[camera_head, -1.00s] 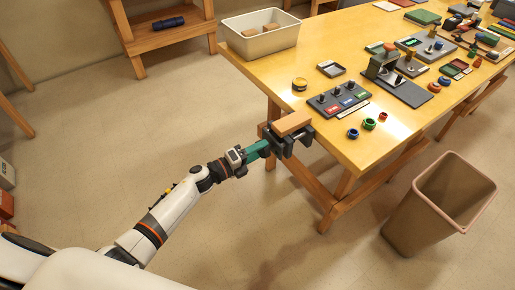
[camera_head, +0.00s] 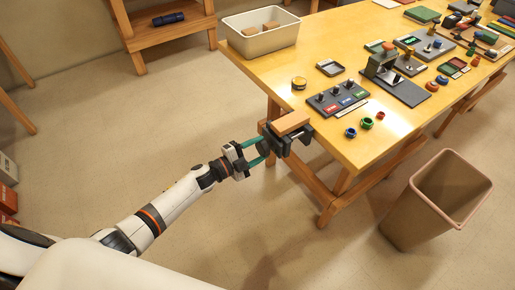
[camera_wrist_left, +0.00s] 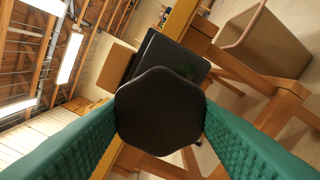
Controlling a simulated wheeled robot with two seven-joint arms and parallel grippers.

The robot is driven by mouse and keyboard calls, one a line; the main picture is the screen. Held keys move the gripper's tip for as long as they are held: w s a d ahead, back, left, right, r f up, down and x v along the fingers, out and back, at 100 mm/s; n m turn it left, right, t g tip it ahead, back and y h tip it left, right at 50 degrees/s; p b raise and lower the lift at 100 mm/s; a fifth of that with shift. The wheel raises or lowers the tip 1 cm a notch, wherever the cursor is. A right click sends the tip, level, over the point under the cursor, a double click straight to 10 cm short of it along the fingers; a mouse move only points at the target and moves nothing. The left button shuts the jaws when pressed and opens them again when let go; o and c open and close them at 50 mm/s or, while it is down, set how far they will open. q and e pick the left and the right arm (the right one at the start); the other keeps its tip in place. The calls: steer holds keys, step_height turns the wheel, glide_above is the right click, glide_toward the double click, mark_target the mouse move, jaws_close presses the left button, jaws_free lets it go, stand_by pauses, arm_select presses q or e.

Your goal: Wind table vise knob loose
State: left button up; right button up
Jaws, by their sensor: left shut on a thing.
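The dark table vise (camera_head: 290,138) is clamped at the near left corner of the yellow table, with a light wooden block (camera_head: 290,123) in it. Its dark round knob (camera_head: 263,147) faces my left arm. My left gripper (camera_head: 261,152) has its green fingers on either side of the knob and is shut on it. In the left wrist view the knob (camera_wrist_left: 158,110) fills the space between both textured fingers, its face toward the camera, hiding much of the vise (camera_wrist_left: 175,60). My right gripper is not in view.
The yellow table (camera_head: 290,85) carries a grey panel with switches (camera_head: 338,98), small coloured rings (camera_head: 366,123) and a white bin (camera_head: 262,45). A tan waste bin (camera_head: 436,200) stands on the floor at the right. The floor left of the vise is clear.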

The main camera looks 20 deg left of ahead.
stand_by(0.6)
arm_select(q)
steer(key=o, duration=1)
steer(key=shift+c, duration=0.2)
steer(key=b+v, duration=0.1)
steer(key=v, duration=1.1)
steer(key=shift+a+f+n, duration=0.15)
steer(key=shift+n, duration=0.15)
steer(key=s+a+f+n+g+y, duration=0.2)
steer(key=s+f+n+y, duration=0.35)
steer(key=f, duration=0.75)
steer(key=s+a+f+n+g+y, duration=0.2)
steer(key=s+a+f+n+y, duration=0.3)
steer(key=f, duration=0.8)
steer(key=s+d+f+n+g, duration=0.2)
steer(key=s+f, duration=0.3)
steer(key=s, duration=0.5)
steer(key=s+d+f+n+g, duration=0.2)
steer(key=s+d+f+g, duration=0.2)
steer(key=s, duration=0.6)
steer(key=s+d+f+n+g, duration=0.2)
steer(key=s+f, duration=0.4)
steer(key=s, duration=0.4)
steer(key=shift+s+d+g, duration=0.25)
steer(key=shift+d+g, duration=0.3)
steer(key=shift+g, duration=0.05)
